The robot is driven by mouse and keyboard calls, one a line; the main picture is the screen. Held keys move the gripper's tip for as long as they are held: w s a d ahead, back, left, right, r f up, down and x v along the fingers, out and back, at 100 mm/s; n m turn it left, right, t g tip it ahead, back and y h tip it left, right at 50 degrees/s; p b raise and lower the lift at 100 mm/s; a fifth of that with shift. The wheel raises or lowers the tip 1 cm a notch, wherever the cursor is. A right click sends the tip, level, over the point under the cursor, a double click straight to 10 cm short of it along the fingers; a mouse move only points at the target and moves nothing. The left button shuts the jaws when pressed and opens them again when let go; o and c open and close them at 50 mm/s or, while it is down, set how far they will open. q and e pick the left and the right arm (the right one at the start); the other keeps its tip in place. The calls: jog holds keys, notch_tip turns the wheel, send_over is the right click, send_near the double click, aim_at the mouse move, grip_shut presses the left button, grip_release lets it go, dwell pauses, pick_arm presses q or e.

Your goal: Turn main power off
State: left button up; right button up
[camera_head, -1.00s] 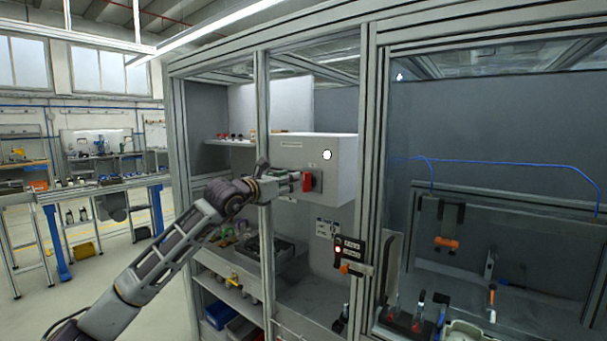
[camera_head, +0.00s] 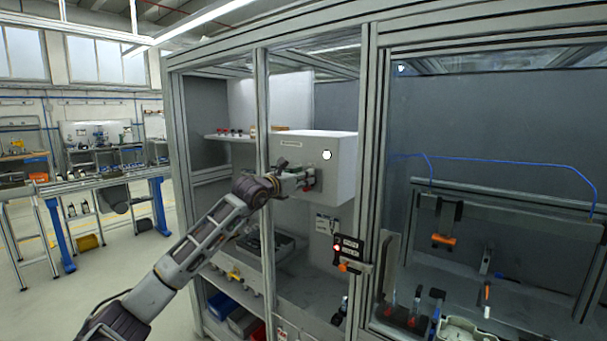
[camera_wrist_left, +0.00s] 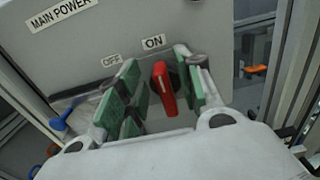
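The grey main power box (camera_head: 335,168) hangs inside the framed cell in the head view. Its front face (camera_wrist_left: 200,30) carries the labels MAIN POWER, OFF and ON in the left wrist view. The red switch handle (camera_wrist_left: 164,90) stands near upright, its upper end just below the ON label. My left gripper (camera_head: 308,182) is at the box face and mostly hides the handle in the head view. In the left wrist view its green-padded fingers (camera_wrist_left: 158,82) are apart on either side of the handle, with gaps visible. My right gripper is out of view.
An upright frame post (camera_head: 264,120) stands just left of the box, close to my left arm. A small panel with a red light (camera_head: 347,248) hangs below right of the box. A shelf with small parts (camera_head: 230,138) lies behind.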

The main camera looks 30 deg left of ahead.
pick_arm(q)
jog(key=shift+w, duration=0.35)
jog(key=shift+c, duration=0.2)
jog(key=c, duration=0.7)
grip_shut()
